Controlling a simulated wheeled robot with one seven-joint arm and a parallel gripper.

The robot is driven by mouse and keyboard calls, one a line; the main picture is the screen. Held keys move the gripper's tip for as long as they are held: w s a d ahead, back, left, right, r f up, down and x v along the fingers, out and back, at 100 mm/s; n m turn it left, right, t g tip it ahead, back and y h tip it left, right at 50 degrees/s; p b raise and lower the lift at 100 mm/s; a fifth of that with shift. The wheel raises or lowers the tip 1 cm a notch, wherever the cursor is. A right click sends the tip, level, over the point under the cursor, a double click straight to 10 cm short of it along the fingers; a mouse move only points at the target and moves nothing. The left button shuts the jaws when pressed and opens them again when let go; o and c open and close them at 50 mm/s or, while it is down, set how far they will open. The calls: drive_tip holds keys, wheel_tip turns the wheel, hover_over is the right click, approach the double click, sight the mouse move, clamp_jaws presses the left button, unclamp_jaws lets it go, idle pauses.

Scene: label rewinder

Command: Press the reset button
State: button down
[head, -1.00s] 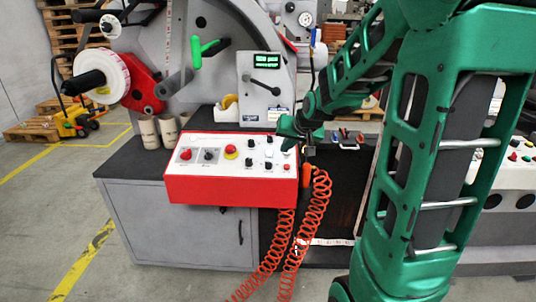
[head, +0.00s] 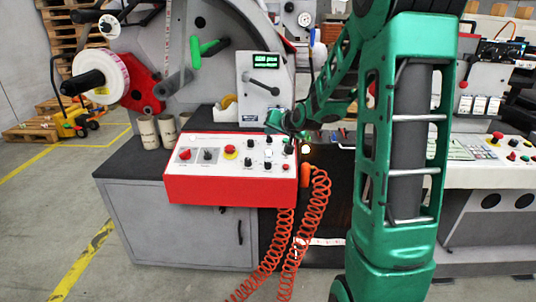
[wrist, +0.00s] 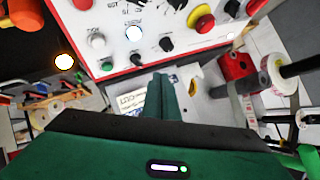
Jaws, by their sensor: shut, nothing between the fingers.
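The red control box (head: 230,188) has a white sloped top with several buttons and knobs. The labels are too small to read, so I cannot tell which button is reset. In the wrist view a lit white-blue button (wrist: 135,33), a white button (wrist: 97,40), a green button (wrist: 107,65) and a red emergency stop on yellow (wrist: 202,20) show on the panel. My gripper (head: 275,119) is shut and empty beyond the panel's far right edge. In the wrist view my gripper (wrist: 160,80) points toward the panel edge, apart from the buttons.
A grey machine with a green handle (head: 203,49) and a label roll (head: 103,79) stands behind the box. A coiled orange hose (head: 315,195) hangs at the box's right. Cardboard cores (head: 148,132) stand at left. A glowing lamp (wrist: 65,61) lies beyond the panel edge.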

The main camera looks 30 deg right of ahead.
drive_tip(key=shift+w+d+f, duration=0.2)
drive_tip(key=shift+w+f, duration=0.05)
drive_tip(key=shift+f, duration=0.95)
drive_tip(key=shift+w+d+f, duration=0.15)
drive_tip(key=shift+w+f, duration=0.15)
drive_tip(key=shift+f, duration=0.9)
drive_tip(key=shift+w+d+f, duration=0.2)
drive_tip(key=shift+w+f, duration=0.05)
drive_tip(key=shift+f, duration=0.95)
drive_tip(key=shift+f, duration=0.15)
drive_tip(key=shift+w+f, duration=0.1)
drive_tip(key=shift+f, duration=0.1)
drive_tip(key=shift+w+d+f, duration=0.1)
drive_tip(key=shift+d+f, duration=0.05)
drive_tip(key=shift+f, duration=0.25)
drive_tip(key=shift+r, duration=0.1)
drive_tip(key=shift+s+r, duration=0.2)
drive_tip(key=shift+r, duration=0.5)
drive_tip(key=r, duration=0.3)
drive_tip(key=s+a+r, duration=0.1)
drive_tip(key=r, duration=0.1)
idle(0.5)
